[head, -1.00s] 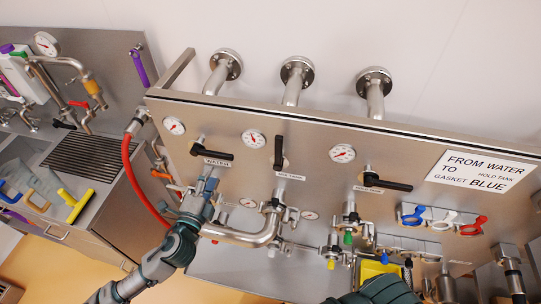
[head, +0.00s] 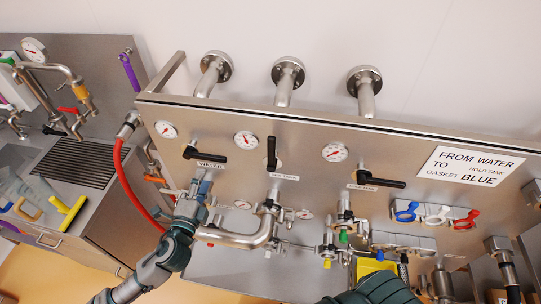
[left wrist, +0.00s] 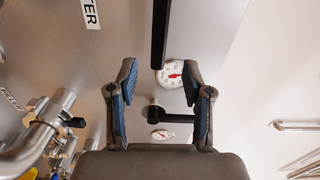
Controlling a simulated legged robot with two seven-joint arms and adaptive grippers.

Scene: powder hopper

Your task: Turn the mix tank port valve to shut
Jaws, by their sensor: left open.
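The mix tank port valve has a black lever (head: 272,153), the middle of three on the steel panel. It points straight up, at right angles to the water lever (head: 207,154) and the hold tank lever (head: 378,183), which lie nearly level. Its small label is hard to read. My left gripper (head: 202,187) is just below the water label, left of the mix tank lever, and touches neither lever. In the left wrist view my left gripper (left wrist: 160,70) is open and empty; the mix tank lever (left wrist: 177,118) shows beyond its fingers. My right gripper is out of view.
Steel pipes (head: 235,238) and clamped fittings stick out below the levers. A red hose (head: 120,180) hangs left of the panel. Blue, white and red clamps (head: 437,214) sit at the right. A routing sign (head: 470,166) is at the upper right.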

